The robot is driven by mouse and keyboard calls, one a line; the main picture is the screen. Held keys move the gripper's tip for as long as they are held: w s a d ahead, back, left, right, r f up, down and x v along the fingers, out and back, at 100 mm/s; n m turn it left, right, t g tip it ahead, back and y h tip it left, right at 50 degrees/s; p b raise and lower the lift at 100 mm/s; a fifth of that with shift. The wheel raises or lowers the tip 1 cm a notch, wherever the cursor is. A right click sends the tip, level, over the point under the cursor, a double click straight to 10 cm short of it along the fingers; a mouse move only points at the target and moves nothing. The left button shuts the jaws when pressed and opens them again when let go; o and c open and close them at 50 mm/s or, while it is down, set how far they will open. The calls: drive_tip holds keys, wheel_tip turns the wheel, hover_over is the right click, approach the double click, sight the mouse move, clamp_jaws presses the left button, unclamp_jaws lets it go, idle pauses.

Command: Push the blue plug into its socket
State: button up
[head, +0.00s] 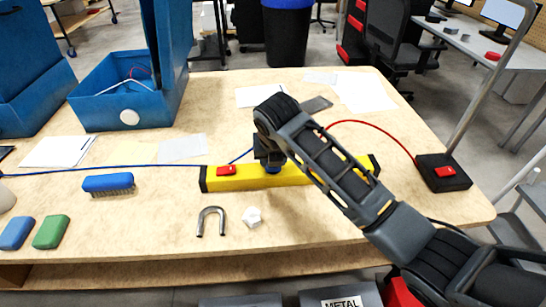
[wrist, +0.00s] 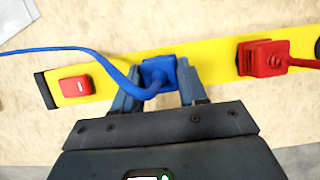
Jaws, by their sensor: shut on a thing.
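The blue plug (wrist: 158,73) is between the fingers of my gripper (wrist: 158,90), which is shut on it. In the wrist view it sits over the yellow power strip (wrist: 110,72), with its blue cable running off to the left. Its underside is hidden, so I cannot tell whether it is in a socket. In the head view my gripper (head: 270,160) is low over the middle of the yellow strip (head: 240,183), and only a bit of blue shows beneath it. The blue cable (head: 100,169) crosses the table from the left.
A red plug (wrist: 260,58) is in the strip, right of the blue one. A red switch (head: 227,171) is at the strip's left end. A blue brush (head: 108,183), a metal U-shaped tube (head: 210,220) and a black box (head: 442,175) are on the table (head: 330,225).

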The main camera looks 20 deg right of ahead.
drive_tip(key=shift+f, duration=0.2)
drive_tip(key=o, duration=1.1)
drive_tip(key=shift+r, duration=0.1)
drive_tip(key=v, duration=0.7)
drive_tip(key=shift+s+r, duration=0.2)
drive_tip(key=shift+r, duration=0.05)
